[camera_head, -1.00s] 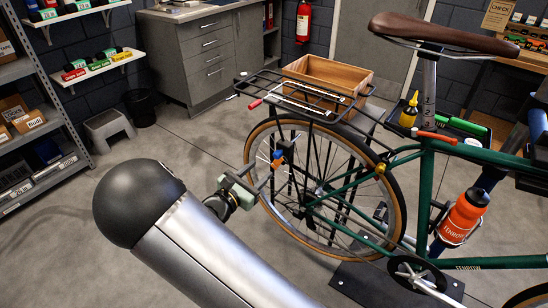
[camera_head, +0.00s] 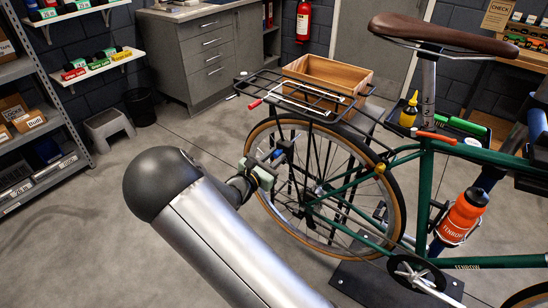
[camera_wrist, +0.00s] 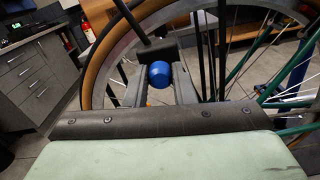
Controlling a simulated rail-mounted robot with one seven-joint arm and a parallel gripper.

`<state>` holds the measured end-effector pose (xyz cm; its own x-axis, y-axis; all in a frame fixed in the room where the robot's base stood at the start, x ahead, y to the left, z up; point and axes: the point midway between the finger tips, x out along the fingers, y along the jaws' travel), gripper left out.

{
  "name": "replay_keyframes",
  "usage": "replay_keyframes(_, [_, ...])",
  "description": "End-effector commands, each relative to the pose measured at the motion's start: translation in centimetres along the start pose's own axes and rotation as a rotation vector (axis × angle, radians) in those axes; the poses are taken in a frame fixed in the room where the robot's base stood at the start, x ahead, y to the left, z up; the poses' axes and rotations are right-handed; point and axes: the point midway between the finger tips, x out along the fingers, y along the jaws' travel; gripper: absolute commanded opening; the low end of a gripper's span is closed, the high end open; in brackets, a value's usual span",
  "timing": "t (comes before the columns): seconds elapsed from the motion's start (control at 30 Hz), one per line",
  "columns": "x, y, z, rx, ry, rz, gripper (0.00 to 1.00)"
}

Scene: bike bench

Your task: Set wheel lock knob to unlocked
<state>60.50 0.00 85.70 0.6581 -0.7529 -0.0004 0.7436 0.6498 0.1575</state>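The wheel lock knob, a blue rounded knob (camera_wrist: 159,75) in front of a dark block, sits by the rear wheel in the wrist view. It shows small and blue in the head view (camera_head: 277,154). My gripper (camera_wrist: 161,88) points at it with one finger on each side. The fingers stand apart, and I cannot tell whether they touch the knob. In the head view my gripper (camera_head: 268,163) is beside the rear wheel (camera_head: 392,190), partly behind my arm. Any lock marking is too small to read.
The green bicycle (camera_head: 425,190) stands on a dark plate (camera_head: 360,285).

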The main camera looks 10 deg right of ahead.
Motion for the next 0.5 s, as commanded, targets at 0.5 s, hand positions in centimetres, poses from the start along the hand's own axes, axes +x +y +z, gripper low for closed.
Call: replay_keyframes(0.5, [-5.4,0.1,0.2,0.0,0.0,0.002,0.0])
